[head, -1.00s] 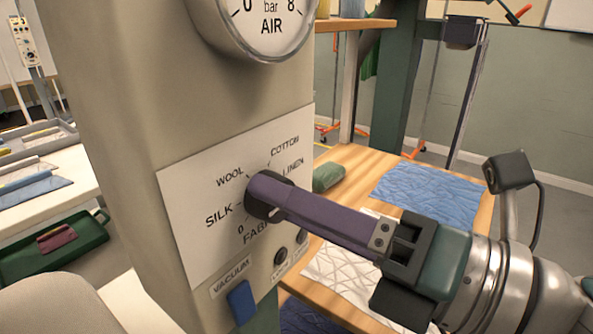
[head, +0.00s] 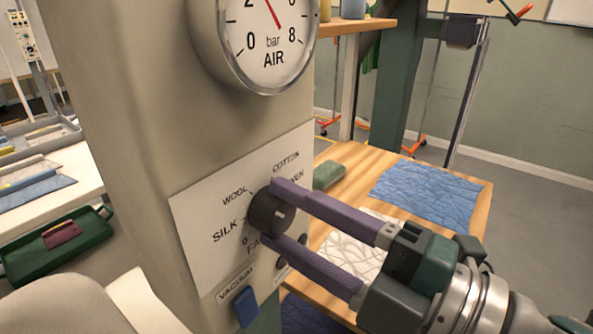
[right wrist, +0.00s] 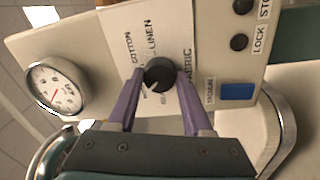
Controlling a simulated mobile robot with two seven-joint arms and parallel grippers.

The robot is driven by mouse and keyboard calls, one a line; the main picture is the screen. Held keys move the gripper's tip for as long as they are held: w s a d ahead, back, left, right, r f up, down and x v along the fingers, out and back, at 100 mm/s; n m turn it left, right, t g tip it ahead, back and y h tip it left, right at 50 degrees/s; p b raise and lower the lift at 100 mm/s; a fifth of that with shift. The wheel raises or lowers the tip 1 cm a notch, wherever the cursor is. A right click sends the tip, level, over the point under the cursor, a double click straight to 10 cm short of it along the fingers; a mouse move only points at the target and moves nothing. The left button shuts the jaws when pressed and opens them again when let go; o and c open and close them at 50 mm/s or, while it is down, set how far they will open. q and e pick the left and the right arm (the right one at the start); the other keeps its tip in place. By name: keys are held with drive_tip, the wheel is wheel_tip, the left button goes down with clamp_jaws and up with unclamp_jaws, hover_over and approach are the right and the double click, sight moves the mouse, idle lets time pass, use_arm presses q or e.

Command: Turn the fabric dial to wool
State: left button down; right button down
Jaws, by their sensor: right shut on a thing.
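The fabric dial (head: 266,213) is a round black knob on a white label plate (head: 200,246) on the beige column. Labels for silk, wool, cotton and linen run around it; some letters are covered. My right gripper (head: 273,212) has its two purple fingers on opposite sides of the dial, one above and one below, shut on it. In the right wrist view the dial (right wrist: 160,74) sits between the fingertips (right wrist: 159,82). A small pale mark shows on the knob, but I cannot tell which label it points to. My left gripper is not in view.
An air gauge (head: 262,40) sits above the plate. A blue vacuum switch (head: 245,307) and small black buttons are below the dial. A wooden table (head: 345,160) with a blue cloth (head: 426,190) stands behind my right arm. A green tray (head: 75,248) is at the left.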

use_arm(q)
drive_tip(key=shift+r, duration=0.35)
use_arm(e)
drive_tip(key=shift+m, duration=1.1)
use_arm(q)
drive_tip(key=shift+p, duration=0.3)
use_arm(e)
drive_tip(key=shift+c, duration=1.5)
unclamp_jaws()
use_arm(q)
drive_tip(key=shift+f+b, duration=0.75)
drive_tip(key=shift+b, duration=0.05)
use_arm(e)
drive_tip(key=v, duration=1)
drive_tip(key=shift+a+t, duration=0.1)
drive_tip(key=shift+t, duration=0.2)
